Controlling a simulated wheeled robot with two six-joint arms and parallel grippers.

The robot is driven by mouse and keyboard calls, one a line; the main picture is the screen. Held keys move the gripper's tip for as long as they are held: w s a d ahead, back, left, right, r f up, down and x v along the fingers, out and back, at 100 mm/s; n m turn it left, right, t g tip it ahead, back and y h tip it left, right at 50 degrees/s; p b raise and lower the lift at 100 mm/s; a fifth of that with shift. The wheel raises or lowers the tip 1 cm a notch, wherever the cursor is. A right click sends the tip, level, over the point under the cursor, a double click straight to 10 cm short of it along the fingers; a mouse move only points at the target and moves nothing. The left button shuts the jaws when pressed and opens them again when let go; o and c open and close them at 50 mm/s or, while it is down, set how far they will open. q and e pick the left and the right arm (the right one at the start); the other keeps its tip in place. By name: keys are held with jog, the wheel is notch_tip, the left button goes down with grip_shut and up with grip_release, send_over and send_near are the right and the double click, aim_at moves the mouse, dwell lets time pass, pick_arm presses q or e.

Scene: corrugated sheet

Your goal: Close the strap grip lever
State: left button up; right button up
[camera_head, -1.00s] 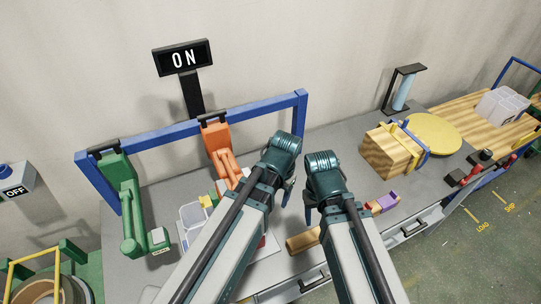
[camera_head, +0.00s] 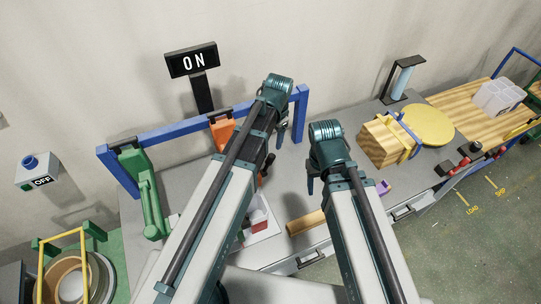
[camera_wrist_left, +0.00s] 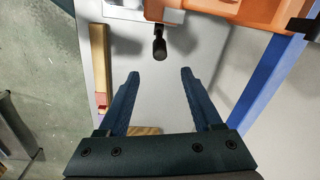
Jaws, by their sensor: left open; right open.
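A wooden block (camera_head: 384,148) with a yellow and a blue strap stands at the right of the grey bench. No strap lever can be made out on it. An orange tool (camera_head: 221,134) hangs on the blue rail, mostly hidden by my left arm; it also shows in the left wrist view (camera_wrist_left: 235,12), with a black-knobbed handle (camera_wrist_left: 159,46). My left gripper (camera_head: 281,135) is over the bench near the rail's right post. In the left wrist view it is open and empty (camera_wrist_left: 158,72), with the knob beyond its fingertips. My right gripper (camera_head: 310,184) is open, left of the block.
A green tool (camera_head: 149,200) hangs on the rail (camera_head: 175,132) at left. A yellow disc (camera_head: 430,125) lies behind the block. A black stand (camera_head: 404,78) with a light blue cylinder is at the back. A wooden bar (camera_head: 305,222) lies near the front edge.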

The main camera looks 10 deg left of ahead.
aim_at(271, 156)
pick_arm(q)
jog(key=shift+f, duration=0.15)
jog(key=f+b, duration=0.9)
jog(key=w+a+f+b, duration=0.1)
jog(key=f+b, duration=0.3)
jog(key=shift+f+b, duration=0.3)
jog(key=shift+b, duration=0.1)
grip_shut()
dwell(1.0)
